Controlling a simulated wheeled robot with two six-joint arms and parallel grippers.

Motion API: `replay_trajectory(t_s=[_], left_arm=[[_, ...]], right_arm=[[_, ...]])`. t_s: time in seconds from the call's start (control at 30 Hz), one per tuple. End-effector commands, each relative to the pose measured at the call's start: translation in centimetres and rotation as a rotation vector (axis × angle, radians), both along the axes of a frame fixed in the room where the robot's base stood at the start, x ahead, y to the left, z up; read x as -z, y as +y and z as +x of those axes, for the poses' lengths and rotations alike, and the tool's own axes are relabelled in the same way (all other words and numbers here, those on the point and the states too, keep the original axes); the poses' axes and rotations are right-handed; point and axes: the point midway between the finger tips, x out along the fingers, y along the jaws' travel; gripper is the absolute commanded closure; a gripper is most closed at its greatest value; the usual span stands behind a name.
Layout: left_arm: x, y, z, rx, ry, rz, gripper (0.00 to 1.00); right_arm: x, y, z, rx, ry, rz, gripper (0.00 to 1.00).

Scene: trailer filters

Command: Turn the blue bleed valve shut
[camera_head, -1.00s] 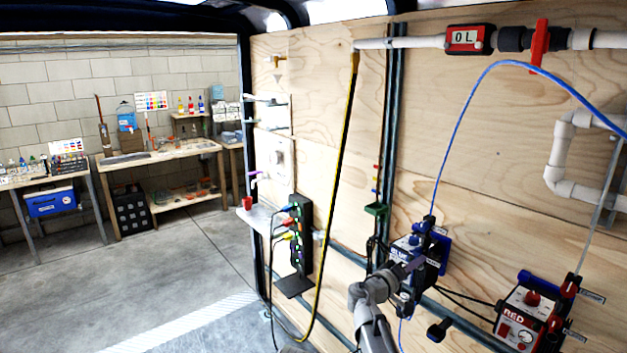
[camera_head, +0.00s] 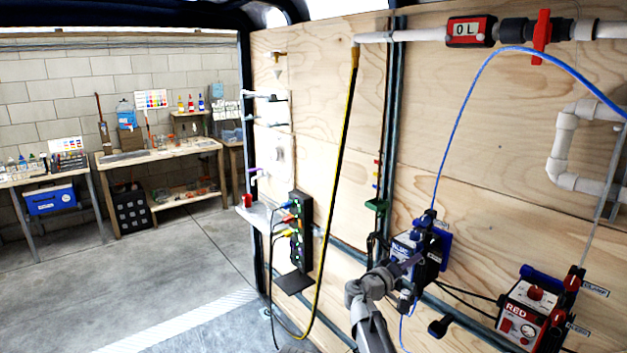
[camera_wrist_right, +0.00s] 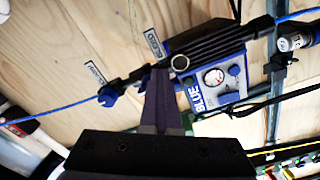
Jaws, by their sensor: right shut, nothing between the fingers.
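The blue filter pump unit (camera_head: 408,250) is on the plywood wall, marked BLUE, with a round gauge (camera_wrist_right: 213,77) in the right wrist view. Two small tags, one upper (camera_wrist_right: 155,43) and one lower (camera_wrist_right: 95,72), stick out from its black pipework; their print is hard to read. A blue knob (camera_wrist_right: 108,97) sits where the blue hose meets the pipework. My right gripper (camera_head: 412,262) is shut and empty in front of the unit. Its dark fingers (camera_wrist_right: 161,80) overlap the pipework near the upper tag; contact is unclear. They may hide the bleed valve, whose position I cannot tell. My left gripper is out of view.
A red pump unit (camera_head: 522,314) stands to the right. A blue hose (camera_head: 455,115) arches above the blue unit, and a yellow-black hose (camera_head: 337,180) hangs to the left. A socket strip (camera_head: 300,230) with plugged cables is further left. The floor at left is open.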

Motion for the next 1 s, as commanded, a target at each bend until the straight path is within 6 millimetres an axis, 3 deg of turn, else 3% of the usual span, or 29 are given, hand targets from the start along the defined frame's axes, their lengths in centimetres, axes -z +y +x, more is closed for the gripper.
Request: replay_trajectory(t_s=[0.57, 1.0], left_arm=[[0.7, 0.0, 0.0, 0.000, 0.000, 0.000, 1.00], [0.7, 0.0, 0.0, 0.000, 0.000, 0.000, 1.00]], right_arm=[[0.7, -0.2, -0.5, 0.002, 0.000, 0.000, 1.00], [0.7, 3.1, -3.1, 0.001, 0.000, 0.000, 1.00]])
